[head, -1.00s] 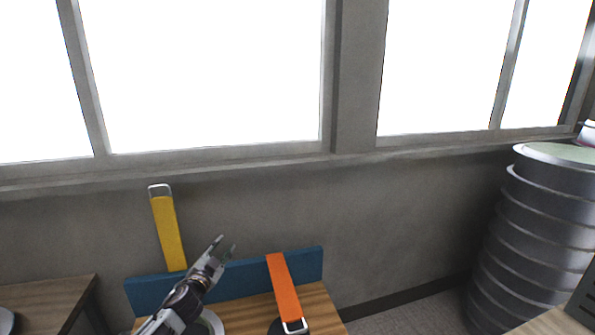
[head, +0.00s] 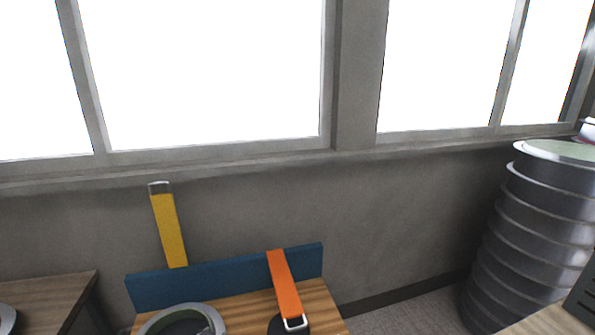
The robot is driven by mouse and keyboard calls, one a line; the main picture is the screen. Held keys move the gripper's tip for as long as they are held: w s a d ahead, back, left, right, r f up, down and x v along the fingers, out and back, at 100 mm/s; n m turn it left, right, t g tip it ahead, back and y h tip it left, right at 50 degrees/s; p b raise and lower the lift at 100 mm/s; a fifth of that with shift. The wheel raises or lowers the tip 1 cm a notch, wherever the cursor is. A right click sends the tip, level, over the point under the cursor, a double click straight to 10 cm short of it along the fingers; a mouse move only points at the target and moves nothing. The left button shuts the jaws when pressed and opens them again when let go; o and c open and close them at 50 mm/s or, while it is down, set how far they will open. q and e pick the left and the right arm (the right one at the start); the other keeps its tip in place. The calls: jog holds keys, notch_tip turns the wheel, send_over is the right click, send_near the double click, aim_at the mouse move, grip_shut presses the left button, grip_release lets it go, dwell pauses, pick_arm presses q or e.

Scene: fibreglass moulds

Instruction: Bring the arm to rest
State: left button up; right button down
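Neither of my grippers shows in the head view. A yellow strap or handle (head: 168,228) with a metal end stands upright at the blue board (head: 215,280). An orange one (head: 284,284) with a metal loop lies tilted forward over the board's right part, its low end over a dark round base (head: 276,325). A pale round ring (head: 158,321) with a dark inside sits on the wooden table (head: 240,316), cut off by the bottom edge.
Another wooden table (head: 42,296) stands at the left. A ribbed grey drum (head: 545,225) stands at the right, with a pale surface (head: 540,322) in front of it. A grey wall (head: 400,215) with bright windows is behind. Grey floor (head: 400,316) shows between the table and drum.

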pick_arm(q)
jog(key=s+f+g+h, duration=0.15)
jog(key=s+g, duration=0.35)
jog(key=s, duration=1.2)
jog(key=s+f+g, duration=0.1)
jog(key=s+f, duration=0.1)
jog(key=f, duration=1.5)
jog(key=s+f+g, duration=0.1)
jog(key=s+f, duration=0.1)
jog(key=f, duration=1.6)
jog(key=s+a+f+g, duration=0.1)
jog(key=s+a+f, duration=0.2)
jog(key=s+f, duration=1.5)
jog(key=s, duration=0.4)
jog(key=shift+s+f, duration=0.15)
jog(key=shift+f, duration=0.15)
